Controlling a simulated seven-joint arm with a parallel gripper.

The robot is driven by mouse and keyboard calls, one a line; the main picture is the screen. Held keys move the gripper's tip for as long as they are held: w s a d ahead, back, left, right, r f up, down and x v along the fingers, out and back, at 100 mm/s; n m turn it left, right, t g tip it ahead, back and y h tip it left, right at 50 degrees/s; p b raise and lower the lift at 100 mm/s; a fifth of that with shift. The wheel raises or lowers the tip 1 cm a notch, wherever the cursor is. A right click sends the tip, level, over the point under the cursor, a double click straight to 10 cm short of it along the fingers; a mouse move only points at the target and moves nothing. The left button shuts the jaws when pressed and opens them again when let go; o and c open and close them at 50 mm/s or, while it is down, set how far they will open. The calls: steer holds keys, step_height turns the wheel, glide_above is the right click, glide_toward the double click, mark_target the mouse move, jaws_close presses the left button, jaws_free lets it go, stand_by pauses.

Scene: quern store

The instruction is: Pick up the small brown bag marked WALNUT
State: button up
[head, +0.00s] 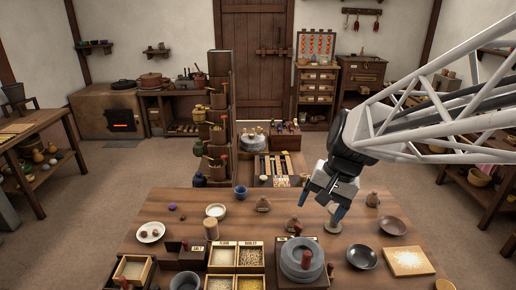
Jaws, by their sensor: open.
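Several small brown bags stand on the wooden table: one (263,204) left of centre near the far edge, one (293,225) behind the stone quern, and one (373,199) at the far right. Their markings are too small to read, so I cannot tell which is WALNUT. My gripper (320,206) is open and points down over the far half of the table. It is between the middle bag and the right bag, nearer the middle one. I see nothing held between its fingers.
The stone quern (301,262) stands at the front centre, with grain boxes (236,256) to its left. Dark bowls (362,257) and a square board (409,261) lie to the right. A blue cup (241,192) stands near the far edge. A tall shelf (219,110) rises behind the table.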

steer(key=w+a+f+m+g+y, duration=0.1)
steer(key=w+f+m, duration=0.1)
steer(key=w, duration=0.4)
steer(key=w+a+f+m+y, duration=0.1)
steer(key=w+f+y, duration=0.15)
steer(key=w, duration=0.35)
steer(key=m+y, duration=0.7)
steer(key=m, duration=0.3)
glide_toward(269, 202)
steer(key=x, duration=0.5)
steer(key=shift+d+f, duration=0.1)
steer(key=shift+s, duration=0.1)
steer(key=shift+x, duration=1.35)
steer(key=shift+x, duration=2.65)
steer(key=shift+w, duration=0.25)
